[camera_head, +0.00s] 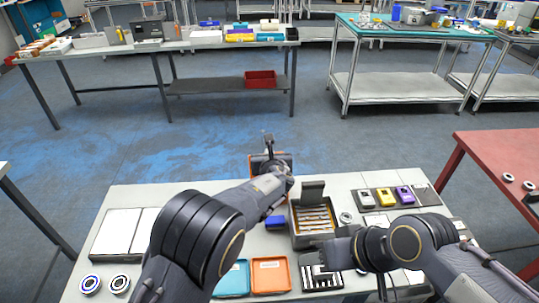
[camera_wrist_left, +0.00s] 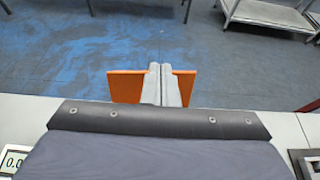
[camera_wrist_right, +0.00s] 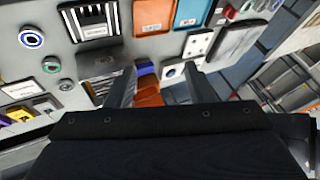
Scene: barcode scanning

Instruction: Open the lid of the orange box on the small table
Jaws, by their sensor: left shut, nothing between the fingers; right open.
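An orange box is mostly hidden behind my left gripper (camera_head: 267,143) at the table's far edge in the head view. Its orange edge (camera_head: 251,163) shows beside the gripper. In the left wrist view, orange panels (camera_wrist_left: 125,88) stand on both sides of the left fingers (camera_wrist_left: 166,84), which are shut with nothing between them. I cannot tell whether the fingers touch the box or how its lid stands. My right gripper (camera_head: 314,244) is open over the table's middle. In the right wrist view, orange surfaces (camera_wrist_right: 148,88) show beyond the gap between its fingers (camera_wrist_right: 157,88).
The small table (camera_head: 150,192) also holds a metal box (camera_head: 303,238) with a raised dark lid, a blue item (camera_head: 276,222), an orange tray (camera_head: 270,275) and a teal tray (camera_head: 233,279). Coloured devices (camera_head: 385,197) stand at right. Open floor lies beyond the far edge.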

